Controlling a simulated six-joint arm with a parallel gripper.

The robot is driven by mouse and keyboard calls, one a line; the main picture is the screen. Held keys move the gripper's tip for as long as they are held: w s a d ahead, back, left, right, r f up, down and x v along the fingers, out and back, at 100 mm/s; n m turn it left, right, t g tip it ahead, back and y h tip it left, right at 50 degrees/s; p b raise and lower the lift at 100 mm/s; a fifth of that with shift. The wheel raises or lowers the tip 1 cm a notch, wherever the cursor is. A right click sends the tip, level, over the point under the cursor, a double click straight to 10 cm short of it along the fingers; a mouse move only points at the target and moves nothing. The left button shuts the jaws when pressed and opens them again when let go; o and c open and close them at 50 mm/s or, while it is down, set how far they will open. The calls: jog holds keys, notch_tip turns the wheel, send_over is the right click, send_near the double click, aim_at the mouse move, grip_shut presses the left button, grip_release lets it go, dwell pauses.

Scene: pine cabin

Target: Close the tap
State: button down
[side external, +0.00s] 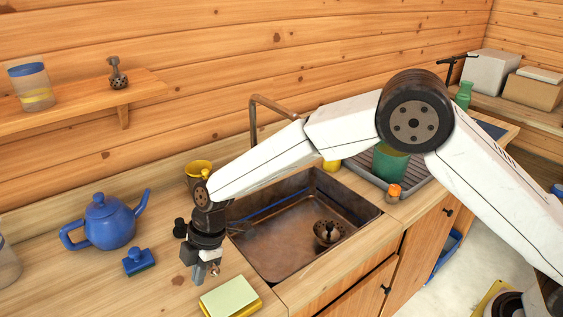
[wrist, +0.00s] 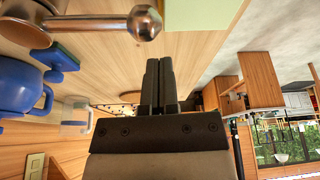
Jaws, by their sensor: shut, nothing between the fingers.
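The brown metal tap spout (side external: 254,122) rises behind the sink (side external: 285,262) in the side view. In the wrist view, a metal lever (wrist: 85,25) with a ball end reaches in from the top left, close to the camera. It looks like the tap's handle. In the side view it is mostly hidden by my gripper; a small metallic tip (side external: 215,270) shows beside the fingers. My gripper (side external: 199,279) points down over the counter left of the sink. Its dark fingers (wrist: 158,62) are together and empty in the wrist view. I cannot tell whether they touch the lever. No water is visible.
A blue teapot (side external: 108,224) and a small blue block (side external: 138,262) stand on the counter to the left. A yellow-green sponge (side external: 230,297) lies near the front edge. A yellow cup (side external: 197,168) stands behind. A strainer-like piece (side external: 328,233) is in the sink.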

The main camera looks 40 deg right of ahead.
jog(key=shift+a+r, duration=0.65)
jog(key=shift+a, duration=0.1)
jog(key=v, duration=0.9)
jog(key=shift+w+a+m+t, duration=0.1)
jog(key=shift+w+m+t, duration=0.2)
jog(key=shift+m, duration=0.7)
jog(key=shift+w+a+m+t, duration=0.15)
jog(key=shift+w+m+t, duration=0.2)
jog(key=shift+m, duration=0.65)
jog(key=shift+s+f, duration=0.1)
jog(key=shift+f, duration=0.05)
jog(key=shift+d+f, duration=0.15)
jog(key=shift+f, duration=2.3)
jog(key=shift+d+f, duration=0.1)
jog(key=shift+f, duration=2.4)
jog(key=shift+d, duration=0.1)
